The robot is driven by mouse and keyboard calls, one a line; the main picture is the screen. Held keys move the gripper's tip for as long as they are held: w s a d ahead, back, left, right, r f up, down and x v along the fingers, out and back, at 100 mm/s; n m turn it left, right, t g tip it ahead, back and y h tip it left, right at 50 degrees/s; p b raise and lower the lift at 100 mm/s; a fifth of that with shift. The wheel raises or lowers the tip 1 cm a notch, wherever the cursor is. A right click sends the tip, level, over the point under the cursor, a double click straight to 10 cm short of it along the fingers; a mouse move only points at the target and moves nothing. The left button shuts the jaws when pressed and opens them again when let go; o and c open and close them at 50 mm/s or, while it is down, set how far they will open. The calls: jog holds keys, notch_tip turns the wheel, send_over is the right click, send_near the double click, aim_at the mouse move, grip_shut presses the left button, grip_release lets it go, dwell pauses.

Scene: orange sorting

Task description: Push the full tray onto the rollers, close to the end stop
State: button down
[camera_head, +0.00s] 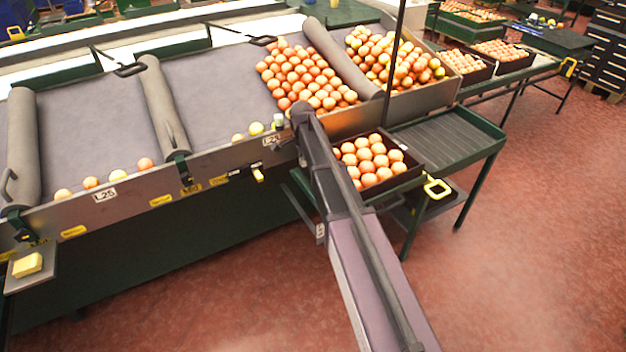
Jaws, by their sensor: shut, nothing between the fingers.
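The full tray (403,178) is dark and low-walled, filled with several orange fruits (372,162). It stands level at the left end of the roller table (450,135), whose grey rollers lie bare to its right. A raised green rim (487,127) runs along the right end of the rollers. Open room separates it from the tray. A long grey-purple beam (375,285) runs up from the bottom edge and covers the tray's left side. I cannot make out my gripper or its fingers, so contact with the tray cannot be told.
A sorting table (95,125) with grey dividers and loose fruit fills the left and back. A fruit-filled bin (432,97) stands behind the rollers. A yellow handle (437,188) sticks out at the roller table's front. Red floor (540,220) at the right is clear.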

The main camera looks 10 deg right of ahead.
jog(key=shift+f, duration=0.1)
jog(key=shift+w+d+f+b, duration=0.2)
jog(key=shift+d+f+b, duration=0.45)
jog(key=shift+f+b, duration=1)
jog(key=shift+w+d+f+b, duration=0.25)
jog(key=shift+d+f+b, duration=0.35)
jog(key=shift+f+b, duration=1.05)
jog(key=shift+w+d+f+b, duration=0.2)
jog(key=shift+d+f+b, duration=0.45)
jog(key=shift+f+b, duration=1)
jog(key=shift+w+a, duration=0.1)
